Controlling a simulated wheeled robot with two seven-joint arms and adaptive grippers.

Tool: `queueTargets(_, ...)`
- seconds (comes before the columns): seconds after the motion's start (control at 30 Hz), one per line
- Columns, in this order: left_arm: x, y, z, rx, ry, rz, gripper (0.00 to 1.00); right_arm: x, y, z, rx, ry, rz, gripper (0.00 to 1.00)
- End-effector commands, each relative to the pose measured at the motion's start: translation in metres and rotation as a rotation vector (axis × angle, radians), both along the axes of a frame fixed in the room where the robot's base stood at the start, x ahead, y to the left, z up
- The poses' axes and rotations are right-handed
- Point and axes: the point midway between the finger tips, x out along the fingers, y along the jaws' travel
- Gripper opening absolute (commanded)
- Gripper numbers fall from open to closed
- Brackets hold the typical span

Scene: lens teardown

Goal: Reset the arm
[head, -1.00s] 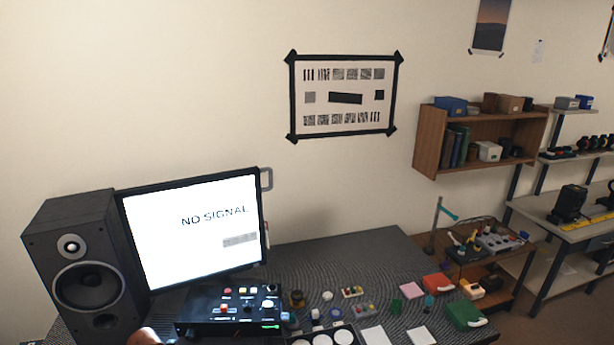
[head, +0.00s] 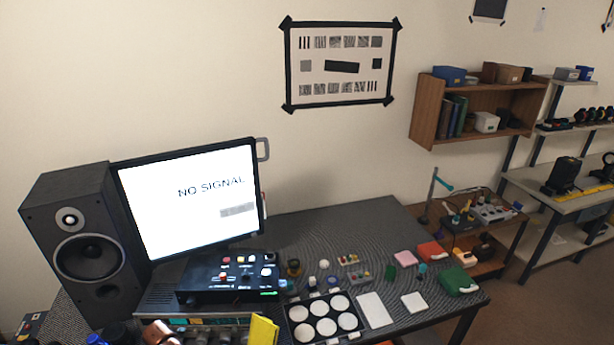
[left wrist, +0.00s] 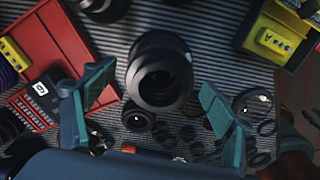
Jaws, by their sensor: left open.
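In the left wrist view my left gripper (left wrist: 156,82) is open, with its two teal fingers spread apart. A black lens barrel (left wrist: 160,82) shows between and beyond the fingers, standing on the striped mat (left wrist: 205,50). I see no finger touching it, and the gap in depth is hard to judge. Several dark rings and small lens parts (left wrist: 250,103) lie on the mat near the right finger. My right gripper is in neither view. In the head view no gripper can be made out.
In the left wrist view a red tray (left wrist: 50,50) is at left and a yellow box (left wrist: 280,40) at upper right. In the head view a speaker (head: 80,240), monitor (head: 190,205), black control box (head: 225,280) and white-disc tray (head: 292,325) crowd the desk; its back right is clear.

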Motion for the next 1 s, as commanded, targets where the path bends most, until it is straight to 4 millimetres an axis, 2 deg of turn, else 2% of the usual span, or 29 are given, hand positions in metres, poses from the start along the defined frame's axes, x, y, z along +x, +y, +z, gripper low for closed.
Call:
queueTargets(0.27,0.0,0.0,0.002,0.0,0.0,0.0,0.77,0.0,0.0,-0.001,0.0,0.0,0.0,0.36)
queueTargets(0.47,0.001,0.0,0.016,0.0,-0.002,0.0,0.77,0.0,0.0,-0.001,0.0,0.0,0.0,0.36)
queueTargets(0.67,0.001,0.001,0.046,0.001,-0.003,-0.001,0.77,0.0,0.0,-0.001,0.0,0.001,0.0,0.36)
queueTargets(1.0,0.001,0.001,0.111,0.001,-0.003,0.0,0.77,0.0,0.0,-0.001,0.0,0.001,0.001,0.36)
